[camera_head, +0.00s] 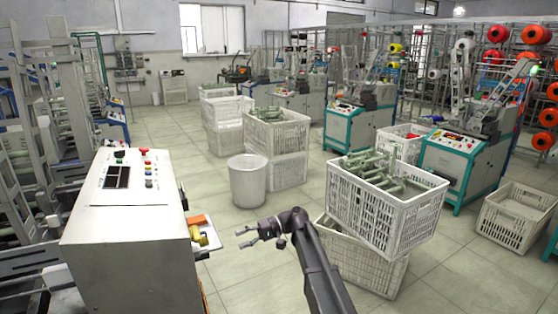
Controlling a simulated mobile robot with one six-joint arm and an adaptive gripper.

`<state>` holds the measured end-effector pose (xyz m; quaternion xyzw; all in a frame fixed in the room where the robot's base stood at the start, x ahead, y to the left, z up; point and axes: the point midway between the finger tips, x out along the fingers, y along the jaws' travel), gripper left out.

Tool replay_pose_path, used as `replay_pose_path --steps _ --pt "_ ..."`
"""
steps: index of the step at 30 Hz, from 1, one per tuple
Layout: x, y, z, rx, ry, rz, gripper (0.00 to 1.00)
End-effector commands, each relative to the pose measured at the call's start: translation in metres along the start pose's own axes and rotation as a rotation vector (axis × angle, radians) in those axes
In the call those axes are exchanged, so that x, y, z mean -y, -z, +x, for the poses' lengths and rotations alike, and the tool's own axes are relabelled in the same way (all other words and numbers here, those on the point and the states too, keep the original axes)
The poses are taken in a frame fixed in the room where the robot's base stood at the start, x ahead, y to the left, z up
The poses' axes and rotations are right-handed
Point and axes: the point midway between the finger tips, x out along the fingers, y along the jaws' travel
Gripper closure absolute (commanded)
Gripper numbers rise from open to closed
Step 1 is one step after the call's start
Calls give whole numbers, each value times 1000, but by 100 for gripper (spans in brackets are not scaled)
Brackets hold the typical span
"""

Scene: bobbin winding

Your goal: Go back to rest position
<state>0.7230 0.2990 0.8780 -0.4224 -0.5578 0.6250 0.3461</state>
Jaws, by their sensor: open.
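My gripper (245,238) is in the lower middle of the head view, at the end of my dark arm (315,262). It is open, with nothing between its fingers, and points left. It hangs in front of the floor, to the right of a small tray (211,238) on the side of the white control cabinet (140,225). An orange item (196,220) and a yellow item (198,238) lie at that tray. The gripper looks apart from the tray, the cabinet and the crates.
A white crate (385,216) of green bobbins (378,168) sits askew on another crate (360,262), right of my arm. A white bin (247,182) and stacked crates (276,150) stand behind. An empty crate (515,218) is at right. Open floor (180,160) runs through the middle.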

Motion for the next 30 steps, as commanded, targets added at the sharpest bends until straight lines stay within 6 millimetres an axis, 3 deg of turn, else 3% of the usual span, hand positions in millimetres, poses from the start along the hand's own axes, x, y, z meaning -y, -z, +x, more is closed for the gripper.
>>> replay_pose_path --steps 14,30 --pt "-90 -88 -36 -132 -470 125 43" --pt "-168 -203 -110 -258 -1021 254 43"
